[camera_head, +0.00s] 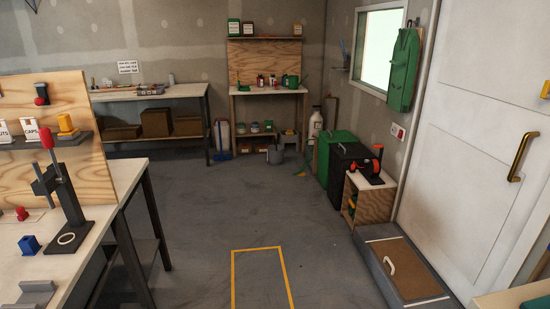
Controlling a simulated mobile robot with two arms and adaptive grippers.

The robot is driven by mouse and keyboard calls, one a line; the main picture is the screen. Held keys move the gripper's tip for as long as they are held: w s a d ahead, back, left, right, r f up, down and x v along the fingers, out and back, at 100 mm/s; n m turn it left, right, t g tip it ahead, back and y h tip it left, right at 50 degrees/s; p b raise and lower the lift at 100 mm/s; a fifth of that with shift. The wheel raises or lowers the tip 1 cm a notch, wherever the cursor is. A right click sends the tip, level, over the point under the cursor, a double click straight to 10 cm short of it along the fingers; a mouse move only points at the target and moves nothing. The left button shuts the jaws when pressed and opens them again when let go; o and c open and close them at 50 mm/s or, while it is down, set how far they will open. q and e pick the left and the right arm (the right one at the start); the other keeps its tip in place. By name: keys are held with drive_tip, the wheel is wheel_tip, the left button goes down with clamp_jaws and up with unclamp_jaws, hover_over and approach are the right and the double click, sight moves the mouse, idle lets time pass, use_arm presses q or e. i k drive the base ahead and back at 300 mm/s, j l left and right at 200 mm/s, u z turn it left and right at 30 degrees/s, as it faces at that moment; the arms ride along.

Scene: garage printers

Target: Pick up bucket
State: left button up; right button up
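Neither of my grippers shows in the head view.
A workbench (118,184) stands at the near left, and a long bench (172,92) lines the back wall. A green box (323,158), black cabinet (349,160) and wooden cabinet (375,203) line the right side. The grey floor (225,205) between is clear, with a yellow outline (259,250).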

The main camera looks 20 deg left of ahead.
sight(275, 152)
drive_tip(key=i+j+u, duration=0.55)
drive_tip(key=i+u, duration=0.15)
drive_tip(key=i, duration=0.25)
drive_tip(key=i+j+u, duration=0.1)
drive_tip(key=i+u, duration=0.25)
drive_tip(key=i, duration=0.15)
drive_tip(key=i+u, duration=0.1)
drive_tip(key=i, duration=5.2)
